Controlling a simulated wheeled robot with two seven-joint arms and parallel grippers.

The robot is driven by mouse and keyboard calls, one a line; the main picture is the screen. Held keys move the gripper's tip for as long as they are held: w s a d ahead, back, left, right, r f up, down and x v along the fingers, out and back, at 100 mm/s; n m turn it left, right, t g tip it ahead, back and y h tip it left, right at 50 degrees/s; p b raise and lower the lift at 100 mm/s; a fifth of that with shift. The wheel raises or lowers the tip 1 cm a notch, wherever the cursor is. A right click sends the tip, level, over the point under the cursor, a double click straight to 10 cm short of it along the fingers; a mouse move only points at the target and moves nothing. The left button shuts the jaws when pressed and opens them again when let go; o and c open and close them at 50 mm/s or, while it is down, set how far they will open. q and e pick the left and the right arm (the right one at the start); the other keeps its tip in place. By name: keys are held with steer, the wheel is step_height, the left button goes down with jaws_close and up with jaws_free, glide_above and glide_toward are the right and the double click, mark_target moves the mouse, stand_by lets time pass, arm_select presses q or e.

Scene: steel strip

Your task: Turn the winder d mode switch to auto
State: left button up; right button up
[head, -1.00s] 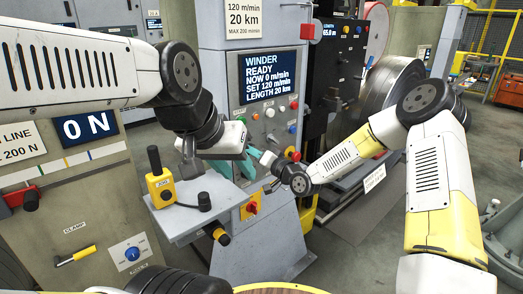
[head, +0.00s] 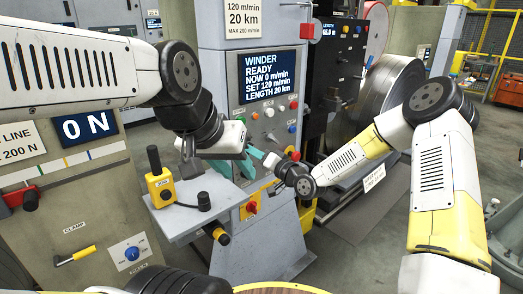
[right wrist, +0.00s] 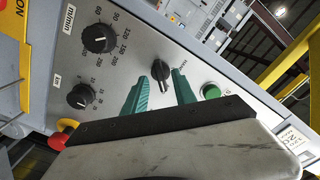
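The teal fingers of my right gripper (right wrist: 161,92) are apart, one on each side below the knob. I cannot tell whether they touch it. In the head view my right gripper (head: 257,154) is at the winder console (head: 232,60), its fingers partly covering the panel.
A winder screen (head: 269,77) reads READY, 0 m/min. A yellow control box (head: 160,186) stands on the console shelf (head: 185,225). Two black dials (right wrist: 99,38) and a green button (right wrist: 211,91) flank the knob. A steel coil (head: 390,90) stands behind.

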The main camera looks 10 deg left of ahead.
steer(key=v, duration=0.6)
steer(key=s+d+r+n+g+h, duration=0.1)
steer(key=s+d+r+h, duration=0.1)
steer(key=d+h, duration=0.3)
steer(key=s+d+r+h, duration=0.2)
steer(key=d+r, duration=0.1)
steer(key=d, duration=0.5)
steer(key=s+d+r+n+g+h, duration=0.1)
steer(key=s+d+r+h, duration=0.1)
steer(key=d+h, duration=0.3)
steer(key=s+d+r+m+g, duration=0.1)
steer(key=s+d+r, duration=0.1)
steer(key=s, duration=0.5)
steer(key=s+d+r+g, duration=0.1)
steer(key=s+d+r, duration=0.2)
steer(key=s, duration=0.5)
steer(key=s+d+r+m, duration=0.1)
steer(key=s+d+r, duration=0.1)
steer(key=s+d, duration=0.2)
steer(key=s, duration=0.3)
steer(key=shift+s+r+m+g, duration=0.2)
steer(key=shift+m+g, duration=0.1)
steer(key=shift+g, duration=0.1)
